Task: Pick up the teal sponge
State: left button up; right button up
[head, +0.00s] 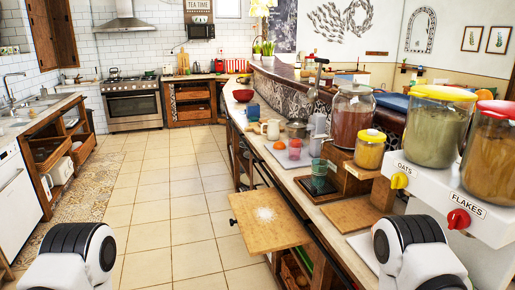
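I cannot pick out a teal sponge with certainty. A small blue block-like thing (252,111) stands on the long counter (350,213), just in front of a red bowl (243,95); it is too small to tell what it is. A teal see-through cup (318,173) stands on a dark square plate nearer to me on the same counter. Only white and black links of my two arms show at the bottom left and bottom right. Neither gripper is in view.
A pulled-out wooden board (269,222) with white powder juts from the counter into the aisle. Large jars and dispensers (437,125) crowd the right side. A cream mug (271,129) stands mid-counter. The tiled floor (165,200) is clear between the counters.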

aim_at(252, 119)
jog(key=i+j+u, duration=0.5)
jog(key=i, duration=0.35)
jog(key=i+j+u, duration=0.25)
jog(key=i, duration=0.2)
jog(key=i+j+u, duration=0.2)
jog(key=i, duration=0.25)
jog(key=l, duration=0.1)
